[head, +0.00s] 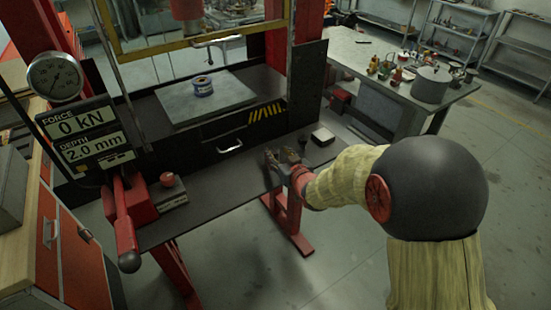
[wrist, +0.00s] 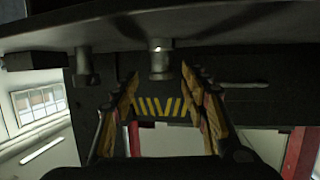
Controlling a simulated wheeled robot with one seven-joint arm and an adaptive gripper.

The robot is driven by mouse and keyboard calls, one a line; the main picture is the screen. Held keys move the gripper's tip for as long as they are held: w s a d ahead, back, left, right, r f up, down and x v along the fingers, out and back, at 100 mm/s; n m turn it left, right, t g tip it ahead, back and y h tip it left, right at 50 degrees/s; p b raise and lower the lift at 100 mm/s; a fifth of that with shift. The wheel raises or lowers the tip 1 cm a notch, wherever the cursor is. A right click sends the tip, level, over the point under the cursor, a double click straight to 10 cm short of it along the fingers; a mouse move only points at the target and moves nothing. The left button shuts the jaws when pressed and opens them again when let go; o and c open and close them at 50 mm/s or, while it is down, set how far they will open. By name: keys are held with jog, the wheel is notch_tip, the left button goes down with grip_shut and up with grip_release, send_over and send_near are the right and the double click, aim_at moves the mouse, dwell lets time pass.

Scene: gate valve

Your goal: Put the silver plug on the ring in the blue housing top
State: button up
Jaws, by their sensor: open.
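The blue housing (head: 203,85) stands on the grey plate of the press in the head view. Its ring is too small to make out. My gripper (head: 281,156) is open over the front shelf, right of the middle. In the wrist view, which looks upside down, a silver plug (wrist: 161,60) stands on the shelf between and beyond the open fingertips (wrist: 160,80). The fingers do not appear to touch it. I cannot pick the plug out in the head view, where my gripper may hide it. A darker post-like piece (wrist: 85,65) stands beside it.
A pale-topped block (head: 322,136) sits right of my gripper on the shelf (head: 225,187). A red lever (head: 125,220) and the display (head: 85,135), reading 0 kN and 2.0 mm, are at left. A yellow frame bar (head: 190,42) crosses above the plate (head: 180,105).

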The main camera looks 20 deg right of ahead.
aim_at(273, 150)
jog(key=b+x, duration=0.2)
jog(key=x, duration=0.5)
jog(key=shift+w+a+f, duration=0.15)
jog(key=shift+a+f, duration=0.05)
jog(key=shift+f, duration=0.05)
jog(key=shift+c, duration=0.2)
jog(key=c, duration=1.1)
jog(key=shift+r, duration=0.1)
grip_shut()
